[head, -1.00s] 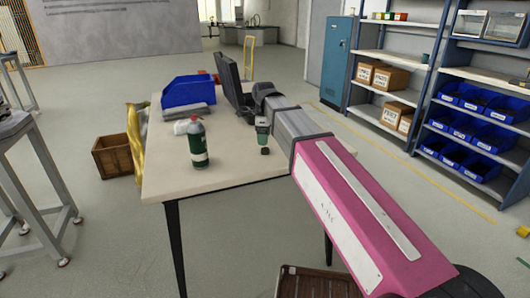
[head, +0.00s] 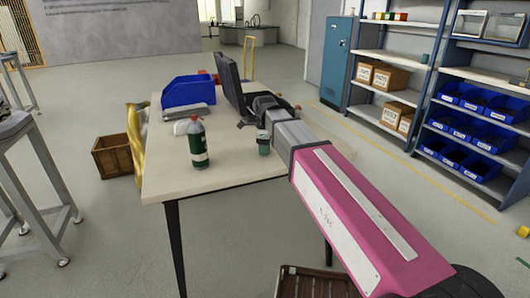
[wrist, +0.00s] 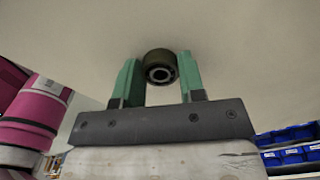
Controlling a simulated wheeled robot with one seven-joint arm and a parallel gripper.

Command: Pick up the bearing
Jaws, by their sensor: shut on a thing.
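The bearing (wrist: 160,66) is a small dark olive-brown ring with a dark hole, seen in the wrist view. It sits between the two green fingers of my gripper (wrist: 160,78), near their tips. My gripper is shut on it. In the head view my gripper (head: 264,148) shows small and green at the end of my arm, over the right part of the worktable (head: 225,172). The bearing cannot be made out there. Whether it touches the tabletop is not clear.
On the table stand a dark green bottle (head: 197,145) left of my gripper, a blue bin (head: 188,91), a grey tray (head: 187,112) and a dark upright panel (head: 232,84). A wooden crate (head: 112,156) is on the floor at left. The table's front middle is clear.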

